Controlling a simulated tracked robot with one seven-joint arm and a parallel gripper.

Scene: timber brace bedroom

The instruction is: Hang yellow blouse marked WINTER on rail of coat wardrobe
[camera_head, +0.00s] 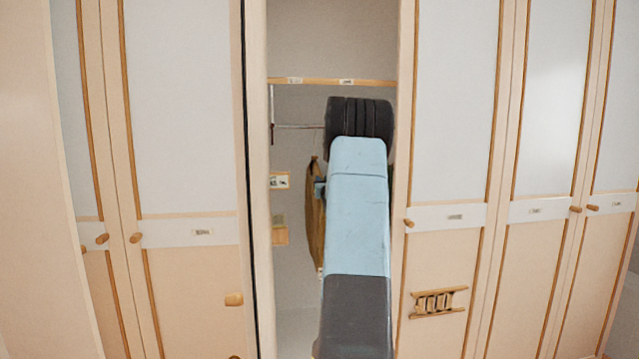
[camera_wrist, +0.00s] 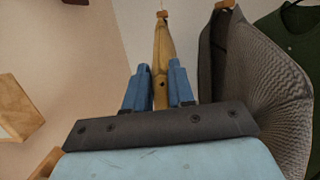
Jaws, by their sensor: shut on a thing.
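The yellow blouse (camera_head: 315,225) shows mustard-coloured and edge-on inside the open wardrobe compartment, left of my arm. In the wrist view the blouse (camera_wrist: 163,50) hangs upright from a wooden-topped hanger (camera_wrist: 162,14), between the two blue fingers of my gripper (camera_wrist: 158,68). My gripper (camera_head: 319,188) is shut on it; in the head view my arm hides most of the gripper. The thin rail (camera_head: 298,126) runs across the compartment above the blouse, its right part hidden by my arm. I cannot tell whether the hanger's hook touches the rail. No WINTER marking is legible.
A grey garment (camera_wrist: 250,85) and a dark green one (camera_wrist: 295,40) hang right of the blouse. A wooden shelf edge (camera_head: 330,82) crosses above the rail. Closed doors (camera_head: 180,110) flank the compartment. A small wooden piece (camera_wrist: 18,105) juts from the left wall.

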